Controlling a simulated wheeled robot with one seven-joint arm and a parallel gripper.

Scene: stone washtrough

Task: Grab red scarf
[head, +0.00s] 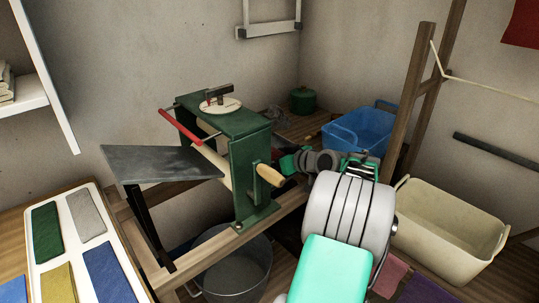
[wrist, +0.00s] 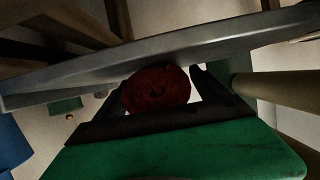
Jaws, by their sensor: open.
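A red cloth (head: 522,24) shows at the top right of the head view, cut off by the frame edge; I cannot tell whether it is the scarf. In the wrist view a dark red rounded thing (wrist: 156,90) sits behind a black bar; I cannot tell what it is. My gripper (head: 287,163) is open beside the green mangle (head: 247,150), close to its wooden handle (head: 270,175). My arm partly hides the gripper in the head view.
A grey slab (head: 160,163) juts left from the mangle. A blue tub (head: 365,128) and cream tub (head: 450,235) stand to the right. A wooden post (head: 410,95) rises between them. A metal bucket (head: 235,270) is below. A tray of coloured cloths (head: 70,248) lies at left.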

